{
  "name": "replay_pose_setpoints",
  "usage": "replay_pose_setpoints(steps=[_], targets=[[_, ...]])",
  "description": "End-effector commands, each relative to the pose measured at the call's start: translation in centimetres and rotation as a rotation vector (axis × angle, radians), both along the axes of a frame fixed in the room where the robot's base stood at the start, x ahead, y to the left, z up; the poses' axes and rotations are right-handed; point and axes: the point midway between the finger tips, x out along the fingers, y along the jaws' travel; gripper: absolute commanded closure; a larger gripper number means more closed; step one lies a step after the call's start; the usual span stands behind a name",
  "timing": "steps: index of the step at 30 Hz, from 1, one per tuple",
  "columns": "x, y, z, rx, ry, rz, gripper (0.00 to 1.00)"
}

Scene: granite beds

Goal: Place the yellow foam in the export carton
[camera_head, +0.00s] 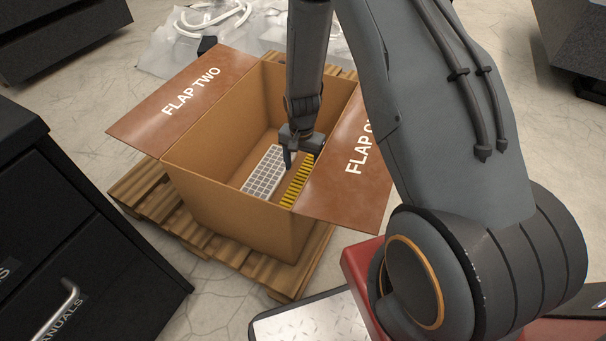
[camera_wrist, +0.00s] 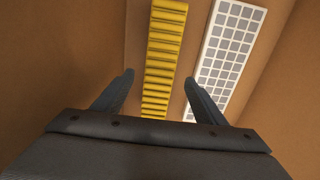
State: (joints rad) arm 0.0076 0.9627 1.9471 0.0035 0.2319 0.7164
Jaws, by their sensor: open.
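The export carton (camera_head: 223,205) stands open on a wooden pallet, with its flaps marked FLAP TWO (camera_head: 180,100) and FLAP ONE, partly hidden by my arm, folded outward. The yellow foam (camera_head: 297,183) is a ridged strip lying inside the carton near its right wall. It also shows in the wrist view (camera_wrist: 165,50), between and beyond my fingers. My gripper (camera_head: 300,160) is inside the carton, above the foam, pointing down. In the wrist view the gripper (camera_wrist: 158,88) has its fingers apart, with nothing held between them.
A white gridded strip (camera_head: 264,172) lies left of the foam in the carton, apart from it; it also shows in the wrist view (camera_wrist: 232,45). Carton walls surround my gripper. The pallet (camera_head: 215,248) sits on the floor. A dark drawer cabinet (camera_head: 70,230) stands left; clear plastic wrap (camera_head: 215,35) lies behind.

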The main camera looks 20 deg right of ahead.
Motion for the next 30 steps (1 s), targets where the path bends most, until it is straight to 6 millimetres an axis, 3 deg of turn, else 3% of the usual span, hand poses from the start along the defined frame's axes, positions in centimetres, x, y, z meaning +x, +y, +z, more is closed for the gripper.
replay_pose_setpoints(steps=[1, 6, 14, 17, 23, 30], targets=[[0.0, 0.0, 1.3, 0.0, -0.003, 0.0, 0.35], [0.0, 0.0, 3.3, 0.0, -0.001, 0.0, 0.35], [0.0, 0.1, 4.2, 0.0, 0.0, 0.003, 0.35], [-0.1, 1.1, 5.2, 0.001, -0.004, 0.034, 0.35], [-1.8, 6.6, 11.3, 0.006, -0.015, 0.229, 0.35], [-7.2, 13.9, 19.7, 0.018, -0.027, 0.538, 0.35]])
